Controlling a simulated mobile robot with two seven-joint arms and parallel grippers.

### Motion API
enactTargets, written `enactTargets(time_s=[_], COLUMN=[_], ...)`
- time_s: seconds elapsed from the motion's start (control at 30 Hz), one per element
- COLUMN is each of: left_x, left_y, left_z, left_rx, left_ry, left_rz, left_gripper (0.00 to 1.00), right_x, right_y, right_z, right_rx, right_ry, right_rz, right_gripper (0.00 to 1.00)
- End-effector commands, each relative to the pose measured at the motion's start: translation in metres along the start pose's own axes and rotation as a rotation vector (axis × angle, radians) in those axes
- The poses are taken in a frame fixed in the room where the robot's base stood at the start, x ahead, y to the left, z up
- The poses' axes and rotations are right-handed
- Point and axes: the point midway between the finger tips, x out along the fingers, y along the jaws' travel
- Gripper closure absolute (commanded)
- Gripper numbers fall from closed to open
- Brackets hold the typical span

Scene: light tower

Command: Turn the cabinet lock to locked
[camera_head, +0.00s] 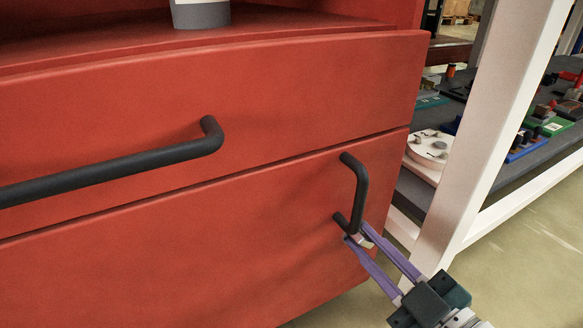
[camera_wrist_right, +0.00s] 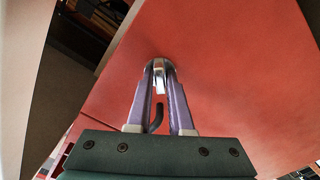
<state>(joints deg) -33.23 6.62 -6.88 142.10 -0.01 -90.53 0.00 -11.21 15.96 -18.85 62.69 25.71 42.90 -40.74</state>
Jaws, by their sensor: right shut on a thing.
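The red cabinet (camera_head: 180,240) fills the left and middle of the head view. Its lower panel carries a short black upright handle (camera_head: 358,190). A small silver lock (camera_head: 365,242) sits by the handle's lower end, partly hidden by my fingers. My right gripper (camera_head: 359,238) reaches up from the lower right, its purple fingers shut on the lock. In the right wrist view the silver lock (camera_wrist_right: 159,77) shows between the fingertips (camera_wrist_right: 159,68), against the red panel. Whether the lock is turned to locked cannot be read. My left gripper is not in view.
A long black handle (camera_head: 120,168) spans the upper drawer. A grey and white object (camera_head: 202,14) stands on the shelf above. A pale post (camera_head: 490,140) rises close to the right of my gripper, with a grey table (camera_head: 425,195) of small parts behind it.

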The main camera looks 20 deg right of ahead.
Motion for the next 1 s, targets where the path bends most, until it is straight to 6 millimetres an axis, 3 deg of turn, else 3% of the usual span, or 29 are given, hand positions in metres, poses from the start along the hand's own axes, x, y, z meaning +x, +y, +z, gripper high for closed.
enactTargets(time_s=[0.53,0.57,0.77,1.0], left_x=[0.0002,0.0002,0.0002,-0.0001], left_y=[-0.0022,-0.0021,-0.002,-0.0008], left_z=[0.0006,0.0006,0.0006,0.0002], left_rx=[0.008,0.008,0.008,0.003], left_ry=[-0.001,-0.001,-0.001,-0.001], left_rz=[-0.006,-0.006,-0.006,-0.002], left_gripper=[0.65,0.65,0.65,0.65], right_x=[-0.0005,-0.0005,-0.0004,-0.0005], right_y=[-0.0005,-0.0005,-0.0004,-0.0002], right_z=[0.0014,0.0014,0.001,0.0005], right_rx=[0.002,0.002,0.001,0.0], right_ry=[-0.004,-0.005,-0.003,-0.002], right_rz=[-0.002,-0.002,-0.001,-0.001], right_gripper=[1.0,0.79,0.56,0.55])
